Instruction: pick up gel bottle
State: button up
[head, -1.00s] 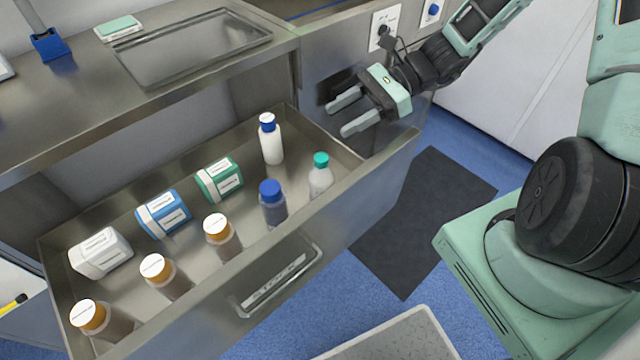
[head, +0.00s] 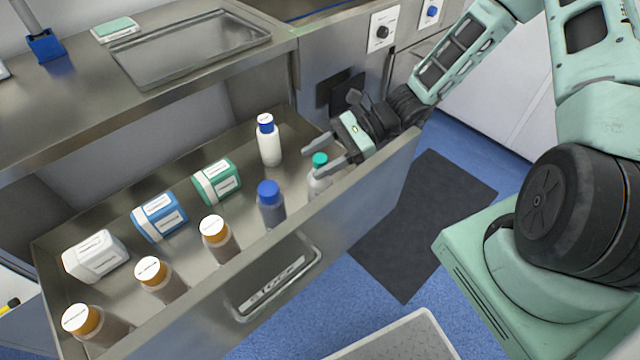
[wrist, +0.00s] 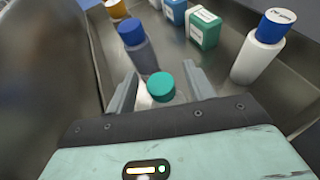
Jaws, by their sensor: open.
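A small pale bottle with a teal cap (head: 320,161) stands upright at the right end of the open drawer. It also shows in the wrist view as a teal cap (wrist: 161,85) on a pale body. My gripper (head: 313,160) is open and reaches in from the right, low over the drawer's right end. In the wrist view its two fingers (wrist: 159,80) lie on either side of this bottle, apart from the cap. The bottle's lower body is partly hidden by my gripper and the drawer front. I cannot read which bottle is labelled gel.
A white bottle with a blue cap (head: 268,142) and a dark bottle with a blue cap (head: 270,205) stand nearby. Several orange-capped bottles (head: 219,238) and boxes (head: 217,182) fill the drawer's left. The steel drawer (head: 345,208) has raised walls. A counter with a tray (head: 190,45) lies behind.

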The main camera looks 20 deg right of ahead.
jog(key=shift+x, duration=0.9)
jog(key=shift+c, duration=0.3)
grip_shut()
jog(key=shift+r, duration=0.1)
